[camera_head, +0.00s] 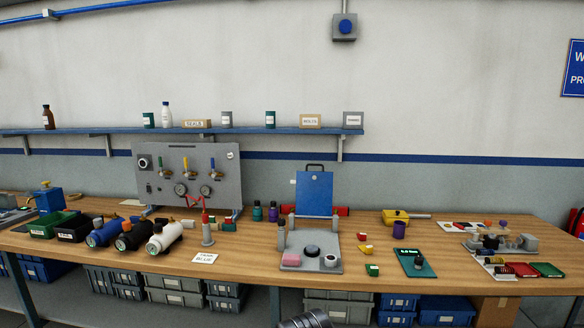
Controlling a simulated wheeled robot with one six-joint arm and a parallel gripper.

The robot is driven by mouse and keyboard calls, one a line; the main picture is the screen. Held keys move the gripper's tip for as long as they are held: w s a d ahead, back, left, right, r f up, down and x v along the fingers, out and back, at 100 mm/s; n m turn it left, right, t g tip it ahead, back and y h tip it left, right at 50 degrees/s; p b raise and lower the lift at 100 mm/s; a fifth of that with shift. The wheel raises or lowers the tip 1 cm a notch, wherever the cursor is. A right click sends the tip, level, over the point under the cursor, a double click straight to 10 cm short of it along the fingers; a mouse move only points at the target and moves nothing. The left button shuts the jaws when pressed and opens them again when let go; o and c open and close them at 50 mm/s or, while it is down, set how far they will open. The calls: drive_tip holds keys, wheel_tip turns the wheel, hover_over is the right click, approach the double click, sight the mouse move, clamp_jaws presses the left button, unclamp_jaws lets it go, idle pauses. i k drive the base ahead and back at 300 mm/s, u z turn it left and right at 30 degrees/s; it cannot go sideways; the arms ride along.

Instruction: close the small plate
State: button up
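A blue plate (315,194) with a black handle on its top edge stands upright at the back of a grey base (325,263) on the bench. It looks raised, away from the base. Grey posts (281,235) stand at the sides of the base. The base carries a dark round part (312,250), a pink block (291,259) and a small grey cup-like piece (330,260). I cannot make out my gripper. A grey ribbed metal part at the bottom edge may belong to my arm.
A wooden workbench (245,263) runs across the view. Left of the base are a sign card (204,259), a grey post with a red top (207,230) and several large bottles. Small coloured blocks and a green board (416,264) lie to the right. A gauge panel (187,177) stands behind.

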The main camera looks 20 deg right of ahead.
sight(314, 190)
drive_tip(key=u, duration=0.65)
drive_tip(key=i, duration=1.5)
drive_tip(key=z, duration=0.35)
